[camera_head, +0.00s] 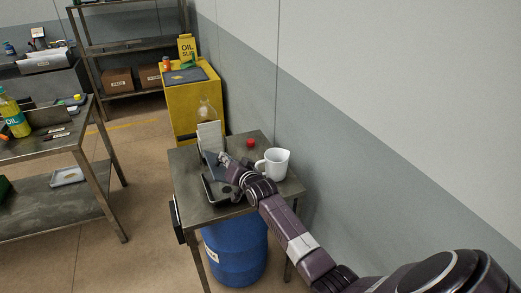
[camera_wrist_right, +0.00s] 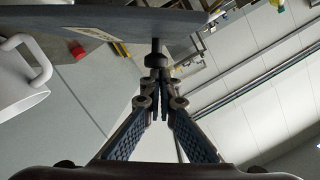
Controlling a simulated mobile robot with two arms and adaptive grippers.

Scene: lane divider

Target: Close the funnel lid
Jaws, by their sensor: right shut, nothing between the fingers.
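The dark square funnel (camera_head: 212,195) sits on a small metal table above a blue drum. Its grey-blue lid (camera_head: 211,160) appears raised and tilted at the funnel's far side. In the right wrist view a broad dark panel, apparently the lid (camera_wrist_right: 90,22), spans the upper left. My right gripper (camera_head: 222,158) is shut and empty, its fingertips (camera_wrist_right: 156,70) close to the panel's edge; I cannot tell whether they touch. My right forearm and gripper hide part of the funnel's right side. My left gripper is not in view.
A white pitcher (camera_head: 275,164) stands right beside my right wrist. The wall is close on the right.

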